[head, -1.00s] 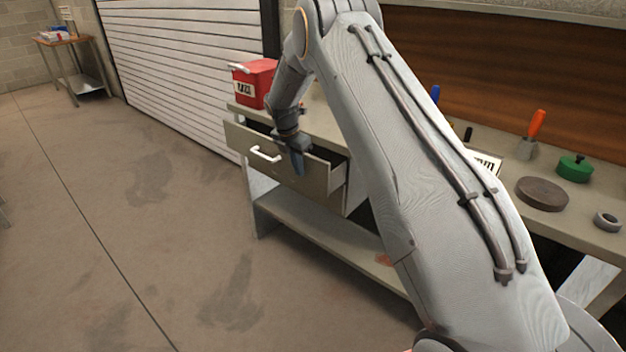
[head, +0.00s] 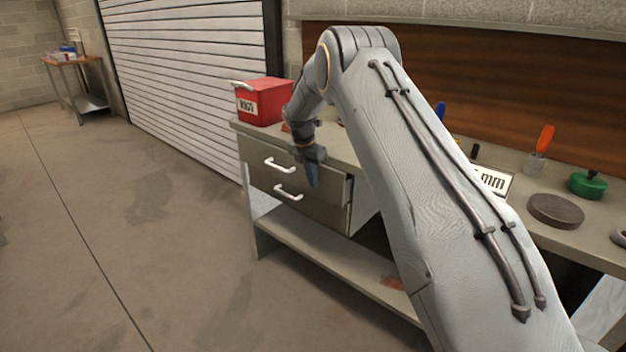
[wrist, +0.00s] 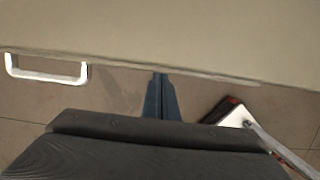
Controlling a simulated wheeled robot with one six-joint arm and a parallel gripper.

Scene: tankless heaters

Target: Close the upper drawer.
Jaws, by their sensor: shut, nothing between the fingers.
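The upper drawer (head: 256,152) is in the grey workbench at the centre of the head view. Whether a thin gap is left cannot be told. Its white handle (head: 279,164) is to the left of my gripper (head: 312,180). My gripper points down, shut and empty, in front of the right part of the drawer fronts. In the wrist view its blue fingers (wrist: 161,98) are together, near a tan edge, with a white handle (wrist: 45,72) to the left. Contact is unclear.
A red box (head: 265,101) stands on the bench's left end. A dark round disc (head: 556,210), a green lidded item (head: 588,184) and an orange-handled tool (head: 544,138) are on the bench at right. A lower shelf (head: 300,240) runs beneath. The floor at left is clear.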

